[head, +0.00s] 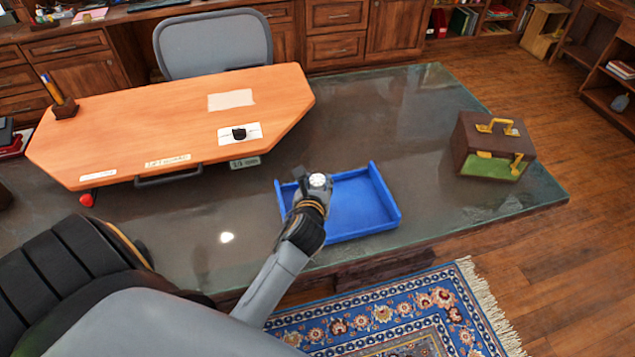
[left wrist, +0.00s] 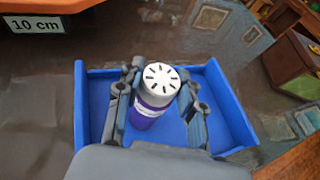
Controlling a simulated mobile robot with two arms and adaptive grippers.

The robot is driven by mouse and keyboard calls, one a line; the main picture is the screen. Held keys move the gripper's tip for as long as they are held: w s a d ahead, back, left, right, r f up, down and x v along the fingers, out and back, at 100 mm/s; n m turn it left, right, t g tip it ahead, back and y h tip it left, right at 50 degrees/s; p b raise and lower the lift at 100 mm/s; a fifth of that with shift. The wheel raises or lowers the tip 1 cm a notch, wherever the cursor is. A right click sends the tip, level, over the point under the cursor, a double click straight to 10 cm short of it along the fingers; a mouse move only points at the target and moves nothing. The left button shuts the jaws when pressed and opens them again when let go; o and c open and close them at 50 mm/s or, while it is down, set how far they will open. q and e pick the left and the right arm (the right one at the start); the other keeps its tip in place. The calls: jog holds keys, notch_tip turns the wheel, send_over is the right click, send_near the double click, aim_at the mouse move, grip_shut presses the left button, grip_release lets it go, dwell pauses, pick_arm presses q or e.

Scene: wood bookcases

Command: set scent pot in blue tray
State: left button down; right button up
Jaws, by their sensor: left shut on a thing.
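The scent pot (left wrist: 157,95) is a small cylinder with a white slotted lid and a purple lower body. My left gripper (left wrist: 155,108) is shut on it, one finger on each side. In the head view the pot's white top (head: 318,180) shows at the left gripper (head: 314,186), over the left part of the blue tray. The blue tray (head: 362,208) lies on the glass tabletop and looks otherwise empty. In the left wrist view the tray (left wrist: 228,118) spreads behind and around the pot. Whether the pot's base touches the tray floor I cannot tell. My right gripper is out of view.
An orange board (head: 190,110) with labels and a pen holder (head: 64,108) covers the tabletop's left. A brown box with yellow handles (head: 494,147) stands at the right. The glass tabletop (head: 420,130) is clear between tray and box. A grey chair (head: 214,45) stands behind.

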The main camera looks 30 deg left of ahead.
pick_arm(q)
jog(key=shift+f, duration=0.15)
jog(key=c, duration=0.8)
grip_release()
jog(key=shift+f, duration=0.1)
jog(key=shift+c, duration=0.2)
jog(key=shift+s+d, duration=0.1)
jog(key=shift+s, duration=0.05)
jog(key=v, duration=1.2)
jog(key=shift+b, duration=0.3)
